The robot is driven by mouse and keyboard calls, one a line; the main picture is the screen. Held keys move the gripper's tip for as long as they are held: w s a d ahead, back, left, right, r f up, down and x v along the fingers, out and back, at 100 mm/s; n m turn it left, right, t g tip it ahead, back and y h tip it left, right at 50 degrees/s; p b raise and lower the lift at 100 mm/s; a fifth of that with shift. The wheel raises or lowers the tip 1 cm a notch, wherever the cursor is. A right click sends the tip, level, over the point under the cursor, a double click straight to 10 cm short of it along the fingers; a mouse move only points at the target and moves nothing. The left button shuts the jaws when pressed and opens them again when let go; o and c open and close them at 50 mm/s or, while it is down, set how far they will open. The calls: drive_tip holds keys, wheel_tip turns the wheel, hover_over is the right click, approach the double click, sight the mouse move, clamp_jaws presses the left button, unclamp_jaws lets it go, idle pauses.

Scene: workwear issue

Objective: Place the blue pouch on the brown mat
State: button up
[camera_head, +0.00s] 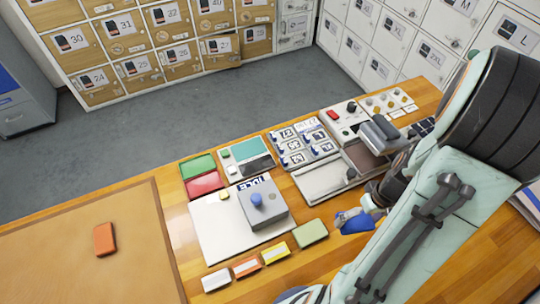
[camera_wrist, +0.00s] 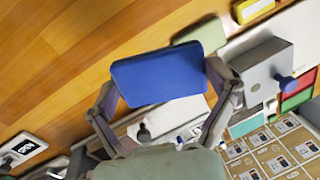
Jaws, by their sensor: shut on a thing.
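The blue pouch (camera_head: 356,223) is held above the wooden table near its front, right of the middle in the head view. It also shows large in the wrist view (camera_wrist: 158,77), between the two fingers. My gripper (camera_wrist: 163,84) is shut on the pouch's opposite sides; in the head view my gripper (camera_head: 364,213) is partly hidden by my arm. The large tan-brown mat (camera_head: 70,265) lies on the table at the left of the head view, well apart from the pouch. An orange-red pouch (camera_head: 104,239) lies on that mat.
Between pouch and mat stand a grey box with a blue knob (camera_head: 263,207) on a white board (camera_head: 205,235), and a row of small blocks including a green one (camera_head: 311,232). Trays and panels fill the table behind. Much of the mat is bare.

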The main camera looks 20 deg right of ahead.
drive_tip(key=w+a+r+n, duration=0.1)
drive_tip(key=w+a+n, duration=0.3)
drive_tip(key=a, duration=0.3)
drive_tip(key=w+a+n+g+h, duration=0.1)
drive_tip(key=w+a+n, duration=0.2)
drive_tip(key=a, duration=0.4)
drive_tip(key=w+a+r+n, duration=0.1)
drive_tip(key=w+a+n, duration=0.3)
drive_tip(key=a, duration=0.3)
drive_tip(key=s+a+n+h, duration=0.1)
drive_tip(key=s+a+n, duration=0.4)
drive_tip(key=a, duration=0.4)
drive_tip(key=s+a+n, duration=0.5)
drive_tip(key=a, duration=0.4)
hover_over(137, 294)
drive_tip(key=f, duration=0.5)
drive_tip(key=d+f, duration=0.1)
drive_tip(key=f, duration=0.2)
drive_tip(key=shift+s, duration=0.25)
drive_tip(key=shift+w+a+f, duration=0.15)
drive_tip(key=shift+a+f, duration=0.05)
drive_tip(key=shift+a, duration=0.05)
drive_tip(key=shift+w+a+f, duration=0.1)
drive_tip(key=shift+a+f, duration=0.05)
drive_tip(key=shift+f, duration=0.8)
drive_tip(key=shift+w+a+f, duration=0.1)
drive_tip(key=shift+f, duration=0.85)
